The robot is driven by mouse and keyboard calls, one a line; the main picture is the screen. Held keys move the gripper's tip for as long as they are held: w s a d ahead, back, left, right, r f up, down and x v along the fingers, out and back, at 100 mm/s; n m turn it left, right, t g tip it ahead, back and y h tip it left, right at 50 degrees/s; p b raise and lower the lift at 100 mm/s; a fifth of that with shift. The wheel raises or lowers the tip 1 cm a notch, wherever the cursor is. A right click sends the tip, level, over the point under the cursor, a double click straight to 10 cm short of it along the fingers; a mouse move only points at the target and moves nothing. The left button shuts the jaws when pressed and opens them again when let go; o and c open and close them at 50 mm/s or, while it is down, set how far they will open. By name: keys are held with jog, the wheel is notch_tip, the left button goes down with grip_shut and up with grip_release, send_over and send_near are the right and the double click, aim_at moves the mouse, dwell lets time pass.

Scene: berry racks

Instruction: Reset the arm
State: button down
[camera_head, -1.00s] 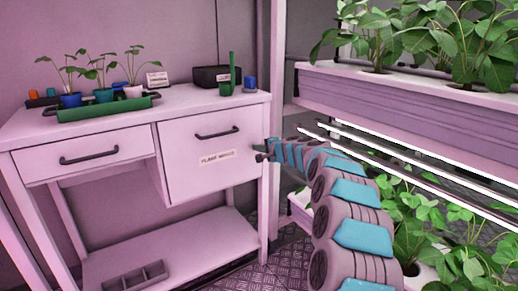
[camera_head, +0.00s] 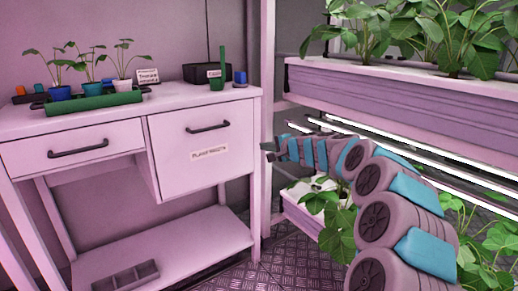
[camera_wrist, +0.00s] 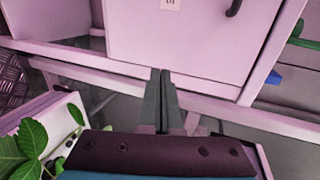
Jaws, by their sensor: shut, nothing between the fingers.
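My arm reaches in from the lower right of the head view, in front of the plant rack. My gripper (camera_head: 268,152) is at its far end, near the right front edge of the desk (camera_head: 256,180). In the wrist view my gripper (camera_wrist: 164,75) shows its two dark fingers together, empty, pointing toward the desk's drawer front (camera_wrist: 180,50). I cannot tell the exact gap between the fingertips and the desk; nothing is held.
The plant rack (camera_head: 380,108) with leafy plants stands close on the right. On the desk are a green tray (camera_head: 95,103) with potted seedlings, a black box (camera_head: 208,73) and a blue cup (camera_head: 240,77). A grey divided tray (camera_head: 125,276) lies on the lower shelf. Patterned floor shows between desk and rack.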

jog(key=s+a+r+n+g+y, duration=0.1)
jog(key=s+a+n+g, duration=0.15)
jog(key=s, duration=0.65)
jog(key=s+a+r+n+g+y, duration=0.1)
jog(key=s+a+n+g, duration=0.2)
jog(key=s, duration=0.6)
jog(key=s+a+f+n+g+h, duration=0.2)
jog(key=s+f+n+g, duration=0.15)
jog(key=s, duration=1.15)
jog(key=s+d+f+g+h, duration=0.1)
jog(key=s+d+f, duration=0.3)
jog(key=s, duration=0.6)
jog(key=s+d+f+n+g+h, duration=0.1)
jog(key=s+d+f+h, duration=0.3)
jog(key=s+d, duration=0.4)
jog(key=s+d+f+n+g+h, duration=0.1)
jog(key=s+d+f+g+h, duration=0.2)
jog(key=s, duration=1)
jog(key=d+f, duration=0.1)
jog(key=d, duration=0.2)
jog(key=shift+s+f, duration=0.35)
jog(key=shift+f, duration=0.05)
jog(key=shift+d, duration=0.1)
